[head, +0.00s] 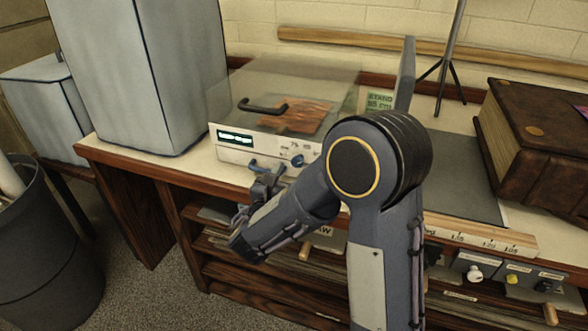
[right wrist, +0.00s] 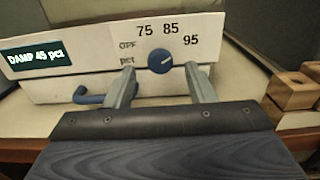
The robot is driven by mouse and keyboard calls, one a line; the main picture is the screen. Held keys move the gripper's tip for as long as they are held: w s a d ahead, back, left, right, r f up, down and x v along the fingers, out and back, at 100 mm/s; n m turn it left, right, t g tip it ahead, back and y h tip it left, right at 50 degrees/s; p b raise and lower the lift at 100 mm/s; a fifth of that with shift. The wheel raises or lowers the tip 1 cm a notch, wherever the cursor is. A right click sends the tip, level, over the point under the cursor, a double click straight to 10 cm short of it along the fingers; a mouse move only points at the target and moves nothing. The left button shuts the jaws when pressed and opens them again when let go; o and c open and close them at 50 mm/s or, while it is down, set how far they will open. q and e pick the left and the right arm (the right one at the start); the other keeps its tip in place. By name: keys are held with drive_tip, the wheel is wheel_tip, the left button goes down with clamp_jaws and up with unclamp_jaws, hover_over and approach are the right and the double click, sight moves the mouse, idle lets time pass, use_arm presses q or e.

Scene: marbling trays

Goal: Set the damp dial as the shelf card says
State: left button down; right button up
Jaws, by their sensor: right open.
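The damp dial (right wrist: 160,63) is a round blue knob on the white front of a clear-lidded box (head: 232,153). Marks 75, 85 and 95 run around it, with OFF and pct at its left. Its light pointer line seems to tilt to the upper right. The lit display (right wrist: 38,57) reads DAMP 45 pct. My right gripper (right wrist: 162,74) is open, its fingers to either side of the dial in the right wrist view; contact cannot be told. It also shows before the box in the head view (head: 268,178). My left gripper is out of view. I cannot identify the shelf card.
A blue hooked handle (right wrist: 88,98) juts from the box front, left of my fingers. A green card (head: 379,102) behind appears to read STAND 55 CM. A thick brown book (head: 535,145) lies at right, a tall grey cabinet (head: 140,75) stands left. Shelves lie below.

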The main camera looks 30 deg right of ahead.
sight(299, 160)
drive_tip(key=shift+x, duration=1.2)
drive_tip(key=c, duration=1)
drive_tip(key=shift+o, duration=0.2)
drive_tip(key=shift+f+m+b, duration=0.25)
drive_tip(key=shift+m+b, duration=0.65)
drive_tip(key=shift+b, duration=0.35)
drive_tip(key=m+b, duration=0.3)
drive_tip(key=b, duration=0.1)
drive_tip(key=shift+m+b, duration=0.3)
drive_tip(key=shift+m, duration=0.1)
drive_tip(key=shift+r+m+b, duration=0.15)
drive_tip(key=shift+m+b, duration=1.05)
drive_tip(key=shift+b, duration=0.1)
